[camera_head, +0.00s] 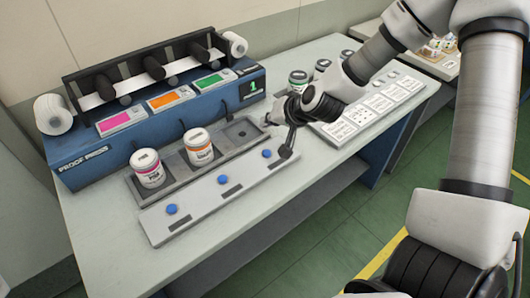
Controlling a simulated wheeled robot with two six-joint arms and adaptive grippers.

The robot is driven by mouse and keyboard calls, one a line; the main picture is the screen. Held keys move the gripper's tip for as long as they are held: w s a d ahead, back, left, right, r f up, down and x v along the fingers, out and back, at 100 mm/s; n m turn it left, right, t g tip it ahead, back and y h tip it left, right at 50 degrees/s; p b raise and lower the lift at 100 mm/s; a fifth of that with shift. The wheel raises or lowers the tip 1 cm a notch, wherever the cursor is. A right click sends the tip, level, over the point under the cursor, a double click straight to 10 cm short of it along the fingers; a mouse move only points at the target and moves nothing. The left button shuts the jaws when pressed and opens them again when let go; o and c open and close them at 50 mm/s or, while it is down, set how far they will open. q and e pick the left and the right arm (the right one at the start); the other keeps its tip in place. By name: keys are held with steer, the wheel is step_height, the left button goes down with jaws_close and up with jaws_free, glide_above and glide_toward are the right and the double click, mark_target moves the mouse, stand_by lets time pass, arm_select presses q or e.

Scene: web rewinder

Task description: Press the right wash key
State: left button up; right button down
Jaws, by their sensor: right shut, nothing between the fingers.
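A light grey key panel (196,206) lies along the front of the table with three blue round wash keys in a row. The left key (171,209) and the middle key (222,180) are clear of my arm. The right wash key (267,154) shows just left of my right gripper (285,153). The gripper is shut and empty, its dark fingertips pointing down at the panel's right end. The tips appear beside the key, not over it; whether they touch the panel I cannot tell. My left gripper is not in view.
Behind the panel, a tray (178,181) holds a pink-marked jar (147,168) and an orange-marked jar (198,147); its right place is empty. The blue proof press (83,173) stands behind. White cards (378,104) and more jars (298,82) are at the right.

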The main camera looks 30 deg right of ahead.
mark_target(268, 153)
step_height(268, 153, down, 8)
steer(key=b, duration=0.6)
steer(key=shift+r+b, duration=0.25)
steer(key=shift+b, duration=0.1)
steer(key=shift+s+d+f, duration=0.1)
steer(key=shift+s+f, duration=0.05)
steer(key=shift+f, duration=0.15)
stand_by(0.4)
steer(key=shift+f+b, duration=0.4)
steer(key=shift+b, duration=0.1)
steer(key=shift+f, duration=0.35)
stand_by(0.6)
steer(key=shift+r+p, duration=0.6)
steer(key=shift+r, duration=0.25)
